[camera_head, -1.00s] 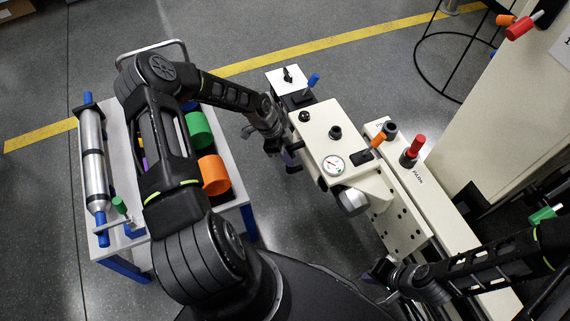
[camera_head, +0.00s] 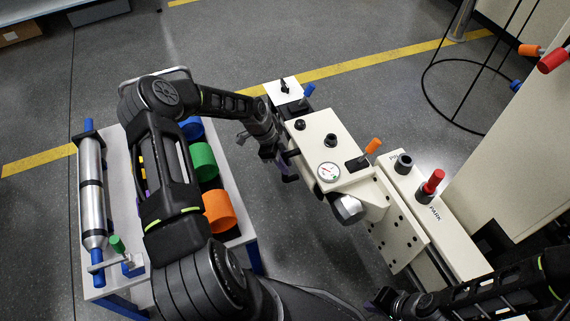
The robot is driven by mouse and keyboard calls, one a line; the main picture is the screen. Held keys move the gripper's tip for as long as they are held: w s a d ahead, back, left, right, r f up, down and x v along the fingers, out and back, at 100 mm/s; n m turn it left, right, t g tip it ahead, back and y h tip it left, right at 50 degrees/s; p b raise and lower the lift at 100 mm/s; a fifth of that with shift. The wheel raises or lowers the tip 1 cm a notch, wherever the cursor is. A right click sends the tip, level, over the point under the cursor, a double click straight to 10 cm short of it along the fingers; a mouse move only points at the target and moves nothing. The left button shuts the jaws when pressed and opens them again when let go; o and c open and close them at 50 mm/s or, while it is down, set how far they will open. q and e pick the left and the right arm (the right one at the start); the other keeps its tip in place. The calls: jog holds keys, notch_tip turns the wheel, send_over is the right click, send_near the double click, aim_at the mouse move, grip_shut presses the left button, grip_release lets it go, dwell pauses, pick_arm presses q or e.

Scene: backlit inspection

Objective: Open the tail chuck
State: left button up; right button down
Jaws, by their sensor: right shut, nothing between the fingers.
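A cream machine head (camera_head: 318,140) with a round gauge (camera_head: 328,171), dark knobs and an orange-handled lever (camera_head: 372,148) stands in the middle. A blue-handled lever (camera_head: 308,91) is at its far end. A silver cylindrical part (camera_head: 348,209) sticks out at its near end; I cannot tell for certain whether it is the tail chuck. My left gripper (camera_head: 268,152) is beside the machine head's left side, apart from the levers; its fingers are partly hidden and their opening is unclear. My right gripper (camera_head: 381,299) is low in the picture, shut and empty, below the silver part.
A cream rail block marked PARK (camera_head: 438,212) with a red-handled lever (camera_head: 433,182) lies to the right. A white cart (camera_head: 228,182) at left holds a silver cylinder (camera_head: 93,190), a green roll (camera_head: 203,161) and an orange roll (camera_head: 218,211). A large cream cabinet (camera_head: 510,150) is at far right.

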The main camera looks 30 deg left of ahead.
pick_arm(q)
jog(key=o, duration=0.4)
jog(key=shift+o, duration=0.2)
jog(key=p+v, duration=0.1)
jog(key=v, duration=0.6)
jog(key=shift+r, duration=0.35)
jog(key=shift+s+a, duration=0.1)
